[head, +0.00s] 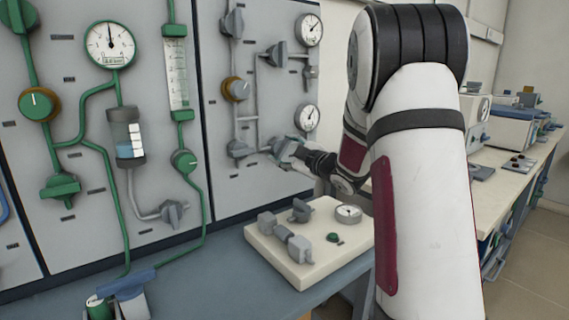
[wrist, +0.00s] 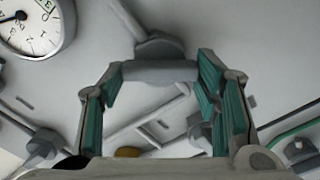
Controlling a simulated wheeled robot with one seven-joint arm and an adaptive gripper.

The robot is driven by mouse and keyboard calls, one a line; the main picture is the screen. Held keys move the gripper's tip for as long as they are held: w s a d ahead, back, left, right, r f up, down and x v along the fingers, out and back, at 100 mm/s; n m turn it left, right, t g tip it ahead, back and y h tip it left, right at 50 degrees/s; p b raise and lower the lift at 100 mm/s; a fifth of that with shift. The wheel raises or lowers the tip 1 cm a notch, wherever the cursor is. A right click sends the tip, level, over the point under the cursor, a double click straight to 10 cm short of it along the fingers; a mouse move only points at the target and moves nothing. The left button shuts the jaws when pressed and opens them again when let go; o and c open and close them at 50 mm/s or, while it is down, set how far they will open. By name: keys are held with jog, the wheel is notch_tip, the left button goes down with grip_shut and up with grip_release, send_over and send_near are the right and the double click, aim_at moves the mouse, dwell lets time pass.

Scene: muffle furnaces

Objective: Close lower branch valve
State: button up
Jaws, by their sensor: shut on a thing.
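The lower branch valve is a grey valve on the right panel, below a small round gauge (head: 307,117). In the wrist view its grey bar handle (wrist: 160,71) lies crosswise between the fingertips, with its hub (wrist: 160,46) just beyond. My gripper (wrist: 158,74) has teal-padded fingers, one at each end of the bar, and is shut on it. In the head view my gripper (head: 288,149) reaches the panel at this valve and hides most of it.
A cream block (head: 275,252) with small fittings stands on the blue bench below my arm. Green piping fills the left panel.

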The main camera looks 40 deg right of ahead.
jog(key=n+b, duration=0.1)
jog(key=b, duration=0.1)
jog(key=n+b, duration=0.3)
jog(key=b, duration=0.1)
jog(key=shift+a+f+n, duration=0.1)
jog(key=shift+f+n, duration=0.15)
jog(key=shift+n, duration=0.05)
jog(key=n+b, duration=0.2)
jog(key=b, duration=0.1)
jog(key=shift+r+n, duration=0.1)
jog(key=shift+n, duration=0.3)
jog(key=shift+b, duration=0.4)
jog(key=o, duration=1.1)
jog(key=shift+o, duration=0.2)
jog(key=s, duration=1.2)
jog(key=shift+d, duration=0.2)
